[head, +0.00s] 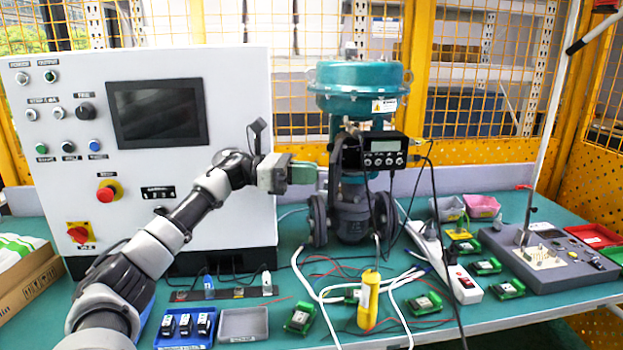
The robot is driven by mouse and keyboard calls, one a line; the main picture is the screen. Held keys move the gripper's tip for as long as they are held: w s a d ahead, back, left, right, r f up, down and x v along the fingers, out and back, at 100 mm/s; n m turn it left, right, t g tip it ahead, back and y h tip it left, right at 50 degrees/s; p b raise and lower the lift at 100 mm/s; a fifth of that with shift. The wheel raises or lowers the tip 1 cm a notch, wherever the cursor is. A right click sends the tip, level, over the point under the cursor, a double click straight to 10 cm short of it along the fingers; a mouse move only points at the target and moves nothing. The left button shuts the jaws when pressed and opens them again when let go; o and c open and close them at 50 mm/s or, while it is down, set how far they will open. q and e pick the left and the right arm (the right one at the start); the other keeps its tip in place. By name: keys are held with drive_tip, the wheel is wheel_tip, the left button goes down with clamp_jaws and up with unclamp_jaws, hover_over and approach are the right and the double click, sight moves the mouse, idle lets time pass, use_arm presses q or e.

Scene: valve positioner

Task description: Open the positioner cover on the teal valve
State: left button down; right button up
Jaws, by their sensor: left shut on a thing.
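The teal valve (360,78) stands upright on the table, with a dark grey flanged body below. The black positioner (384,151) is mounted on its front, and its face with a small display and a row of buttons shows. A dark panel at the positioner's left side, which looks like the cover (346,153), stands at an angle to that face. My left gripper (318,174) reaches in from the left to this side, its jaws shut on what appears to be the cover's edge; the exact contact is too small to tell. My right gripper is out of view.
A white control cabinet (240,120) stands behind my left arm. A grey test fixture (550,262) is at right.

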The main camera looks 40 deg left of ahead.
use_arm(q)
drive_tip(key=shift+a+r, duration=0.3)
drive_tip(key=shift+r, duration=0.05)
drive_tip(key=c, duration=1.7)
unclamp_jaws()
drive_tip(key=o, duration=0.3)
drive_tip(key=shift+w, duration=0.15)
drive_tip(key=shift+o, duration=0.9)
drive_tip(key=shift+w+d+f, duration=0.1)
drive_tip(key=shift+w+f, duration=0.15)
drive_tip(key=shift+s, duration=0.15)
drive_tip(key=b+v, duration=0.3)
drive_tip(key=v, duration=0.7)
drive_tip(key=shift+s+a, duration=0.2)
drive_tip(key=shift+a, duration=0.15)
